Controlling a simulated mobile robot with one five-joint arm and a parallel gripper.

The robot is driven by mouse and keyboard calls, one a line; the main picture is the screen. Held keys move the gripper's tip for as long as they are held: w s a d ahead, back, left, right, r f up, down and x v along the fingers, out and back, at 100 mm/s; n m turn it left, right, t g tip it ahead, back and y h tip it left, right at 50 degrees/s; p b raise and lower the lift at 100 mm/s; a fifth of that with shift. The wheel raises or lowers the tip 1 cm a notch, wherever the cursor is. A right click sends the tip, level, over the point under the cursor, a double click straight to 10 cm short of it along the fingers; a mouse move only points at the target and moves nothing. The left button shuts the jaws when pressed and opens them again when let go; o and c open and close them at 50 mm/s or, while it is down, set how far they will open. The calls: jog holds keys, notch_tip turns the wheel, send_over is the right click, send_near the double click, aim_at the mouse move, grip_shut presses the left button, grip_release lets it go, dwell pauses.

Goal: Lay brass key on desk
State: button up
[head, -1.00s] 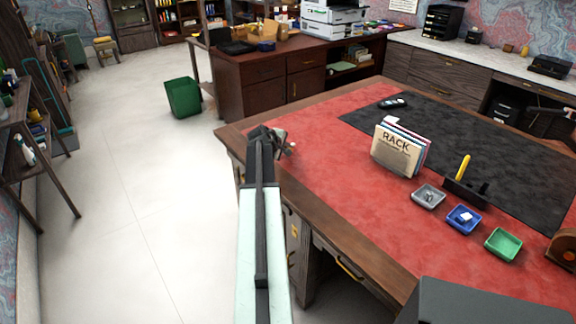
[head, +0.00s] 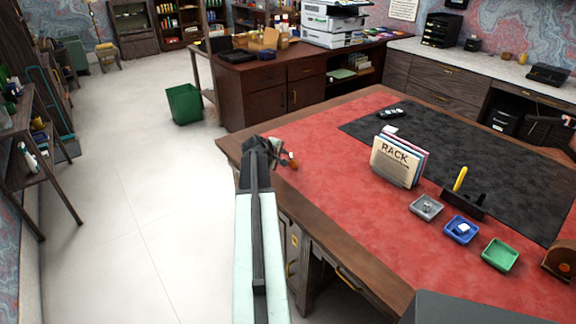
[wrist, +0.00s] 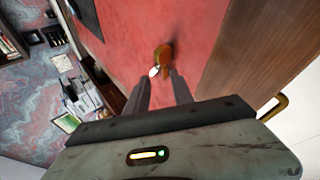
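My gripper (head: 277,150) is above the near-left corner of the red-topped desk (head: 310,150). An orange-brown piece, likely the brass key or its fob (head: 292,162), is close to the right of the fingertips in the head view. In the wrist view, the same orange-brown piece (wrist: 163,55) lies just beyond the two fingertips, with a small pale bit beside it. The fingers stand apart with a narrow gap. I cannot tell whether they grip the key, or whether it touches the desk.
A file rack (head: 395,162), a grey tray (head: 426,207), a blue tray (head: 461,230), a green tray (head: 500,254) and a pen holder (head: 463,201) stand to the right. A black mat (head: 480,150) covers the far side. Red surface around the gripper is clear.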

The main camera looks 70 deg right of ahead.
jog(key=p+v, duration=0.1)
jog(key=v, duration=0.2)
jog(key=shift+a+r+p, duration=0.2)
jog(key=shift+p, duration=0.1)
jog(key=shift+w, duration=0.1)
notch_tip(320, 180, up, 8)
jog(key=a+p, duration=0.2)
jog(key=p, duration=0.6)
jog(key=shift+a, duration=0.15)
